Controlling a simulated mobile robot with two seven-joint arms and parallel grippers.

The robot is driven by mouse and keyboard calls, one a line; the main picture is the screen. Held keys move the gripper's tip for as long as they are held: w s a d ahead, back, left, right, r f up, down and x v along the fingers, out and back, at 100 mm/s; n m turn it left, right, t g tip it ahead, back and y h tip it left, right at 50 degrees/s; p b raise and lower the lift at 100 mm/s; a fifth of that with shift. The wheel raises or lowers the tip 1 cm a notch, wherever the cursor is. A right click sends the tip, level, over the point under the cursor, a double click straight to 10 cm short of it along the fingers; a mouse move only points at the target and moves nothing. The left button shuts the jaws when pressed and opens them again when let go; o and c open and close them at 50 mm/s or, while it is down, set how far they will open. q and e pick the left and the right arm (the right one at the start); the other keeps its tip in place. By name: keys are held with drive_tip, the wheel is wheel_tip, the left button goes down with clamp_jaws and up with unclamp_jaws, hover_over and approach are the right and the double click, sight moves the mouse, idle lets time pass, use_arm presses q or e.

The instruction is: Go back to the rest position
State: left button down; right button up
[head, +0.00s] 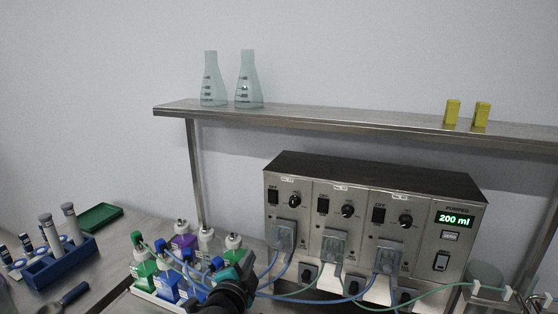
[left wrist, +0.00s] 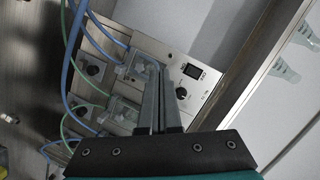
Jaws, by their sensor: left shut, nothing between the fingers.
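My left gripper (head: 246,264) is at the bottom of the head view, in front of the pump unit and over the right side of the bottle rack. Its arm hides part of the rack and tubes. In the left wrist view the two grey fingers (left wrist: 159,100) are together with nothing between them. The fingers point toward the pump unit's front panel (left wrist: 190,75). My right gripper shows in neither view.
The pump unit (head: 375,180) has a lit display, switches and blue and green tubes. A rack (head: 150,295) holds several capped bottles. A shelf (head: 330,120) above carries two flasks and two yellow items. A blue tube rack (head: 60,268) and green tray (head: 100,217) stand left.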

use_arm(q)
drive_tip(key=s+a+f+n+g+y, duration=0.1)
drive_tip(key=s+a+f+n+g, duration=0.25)
drive_tip(key=s, duration=0.85)
drive_tip(key=s+a+f+n+g, duration=0.3)
drive_tip(key=s+f+n+g, duration=0.2)
drive_tip(key=s, duration=0.7)
drive_tip(key=s+a+f+n+g+y, duration=0.1)
drive_tip(key=s+a+f+n+g, duration=0.25)
drive_tip(key=s, duration=0.85)
wheel_tip(320, 180, down, 31)
drive_tip(key=s+d+g+b, duration=0.1)
drive_tip(key=b, duration=0.8)
drive_tip(key=s+a+f+b, duration=0.1)
drive_tip(key=s+f+b, duration=0.3)
drive_tip(key=s+f, duration=0.4)
drive_tip(key=s+a+f+g+b, duration=0.1)
drive_tip(key=s+f+b, duration=0.3)
drive_tip(key=s+f, duration=0.4)
drive_tip(key=shift+a+f, duration=0.3)
drive_tip(key=shift+f, duration=3.1)
